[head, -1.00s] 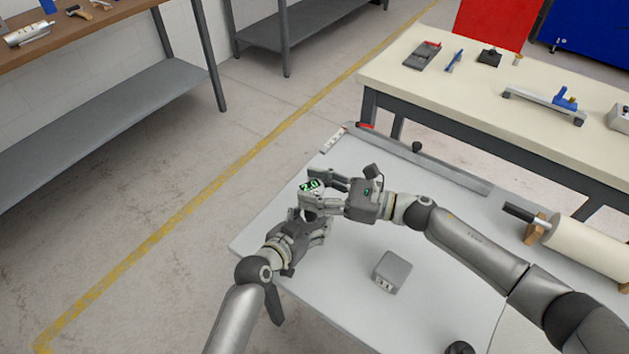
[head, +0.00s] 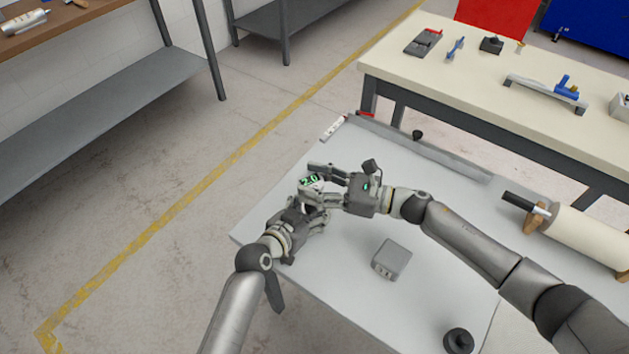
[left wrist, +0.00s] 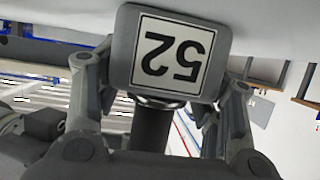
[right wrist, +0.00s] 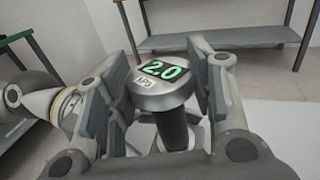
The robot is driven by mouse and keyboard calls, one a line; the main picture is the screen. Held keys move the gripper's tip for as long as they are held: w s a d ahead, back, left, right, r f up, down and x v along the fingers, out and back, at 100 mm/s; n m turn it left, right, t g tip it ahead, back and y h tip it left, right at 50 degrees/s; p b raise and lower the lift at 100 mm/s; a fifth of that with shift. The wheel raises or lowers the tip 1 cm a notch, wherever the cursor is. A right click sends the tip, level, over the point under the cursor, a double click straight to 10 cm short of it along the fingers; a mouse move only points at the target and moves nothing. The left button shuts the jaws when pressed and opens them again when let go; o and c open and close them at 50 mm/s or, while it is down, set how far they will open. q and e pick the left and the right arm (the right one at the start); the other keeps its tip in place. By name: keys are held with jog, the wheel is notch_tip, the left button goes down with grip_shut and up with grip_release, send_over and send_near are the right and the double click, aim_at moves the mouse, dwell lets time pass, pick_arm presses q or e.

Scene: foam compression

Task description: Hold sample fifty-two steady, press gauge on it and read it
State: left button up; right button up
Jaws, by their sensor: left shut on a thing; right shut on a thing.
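The gauge (head: 311,182) is a round-headed metal instrument with a dark handle. In the right wrist view its lit green display (right wrist: 164,70) reads 2.0, with a kPa label under it. My right gripper (head: 322,182) is shut on the gauge, fingers on both sides of it. Sample fifty-two (left wrist: 171,58) is a grey block with a white label reading 52, upside down in the left wrist view. My left gripper (head: 318,208) is shut on it. In that view the gauge's dark shaft shows next to the sample; their exact contact is hidden.
Another grey block (head: 391,259) stands on the light table (head: 345,290), its label too small to read. A dark round knob (head: 459,341) is at the near edge, and a white roll (head: 585,235) lies at the right. A cream workbench (head: 450,78) stands behind.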

jog(key=shift+f, duration=0.5)
dwell(0.9)
jog(key=shift+r, duration=0.15)
jog(key=shift+r, duration=2.05)
pick_arm(q)
jog(key=o, duration=1.1)
jog(key=shift+c, duration=0.2)
jog(key=v, duration=1.2)
jog(key=shift+w, duration=0.1)
